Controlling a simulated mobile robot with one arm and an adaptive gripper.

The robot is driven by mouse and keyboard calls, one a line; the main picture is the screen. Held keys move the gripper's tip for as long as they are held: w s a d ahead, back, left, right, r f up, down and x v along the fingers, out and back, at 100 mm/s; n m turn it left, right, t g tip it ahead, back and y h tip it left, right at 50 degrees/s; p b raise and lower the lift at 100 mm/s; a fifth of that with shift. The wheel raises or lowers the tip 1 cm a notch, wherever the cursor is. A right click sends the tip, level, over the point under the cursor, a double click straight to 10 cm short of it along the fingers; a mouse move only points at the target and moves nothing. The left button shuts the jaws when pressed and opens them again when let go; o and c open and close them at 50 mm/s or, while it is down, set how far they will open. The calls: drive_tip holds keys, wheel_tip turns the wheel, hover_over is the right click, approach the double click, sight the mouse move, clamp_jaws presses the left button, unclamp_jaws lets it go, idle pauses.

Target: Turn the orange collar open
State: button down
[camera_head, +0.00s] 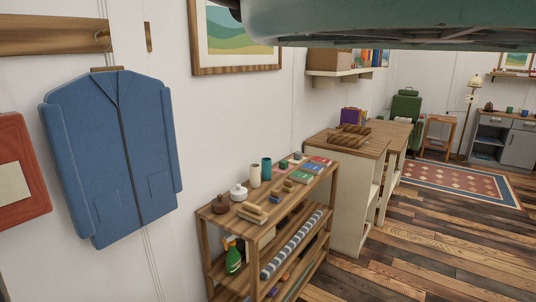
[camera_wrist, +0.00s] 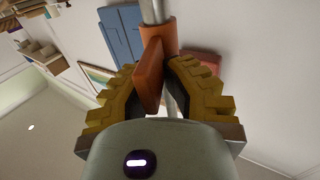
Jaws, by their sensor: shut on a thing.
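In the wrist view, the orange collar (camera_wrist: 157,40) sits around a grey pipe (camera_wrist: 154,10). A flat orange lever (camera_wrist: 149,80) reaches from the collar down between the fingers. My gripper (camera_wrist: 163,72), with stepped yellow fingers, is shut on this orange part, one finger on each side. The lever hides some of the fingers' inner faces. Neither the collar nor my gripper shows in the head view.
In the head view, a blue jacket (camera_head: 112,155) and a red framed panel (camera_head: 20,172) hang on the left wall. A wooden shelf unit (camera_head: 203,225) with jars stands along the wall, with a worktable (camera_head: 370,150) beyond. Plank floor (camera_head: 440,245) is clear at the right.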

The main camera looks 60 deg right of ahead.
drive_tip(key=shift+f+h+b, duration=0.15)
drive_tip(key=shift+h+b, duration=0.15)
drive_tip(key=shift+w+a+m+g+h+b, duration=0.15)
drive_tip(key=shift+a+m+g+h+b, duration=0.05)
drive_tip(key=shift+m+g+h+b, duration=0.55)
drive_tip(key=shift+r+m+g+h, duration=0.2)
drive_tip(key=shift+m+g+h, duration=0.05)
drive_tip(key=shift+m+h, duration=0.1)
drive_tip(key=shift+w+a+f+m+g+h+b, duration=0.15)
drive_tip(key=shift+m+g+h+b, duration=0.2)
drive_tip(key=shift+b, duration=0.3)
drive_tip(key=shift+w+m+g+h+b, duration=0.15)
drive_tip(key=shift+m+g+h+b, duration=0.6)
drive_tip(key=shift+g+b, duration=0.25)
drive_tip(key=shift+a+b, duration=0.1)
drive_tip(key=shift+b, duration=0.35)
drive_tip(key=shift+w+a+m+g+h+b, duration=0.15)
drive_tip(key=shift+w+m+g+h+b, duration=0.1)
drive_tip(key=shift+m+g+h+b, duration=0.7)
drive_tip(key=shift+g+b, duration=0.5)
drive_tip(key=shift+b, duration=0.05)
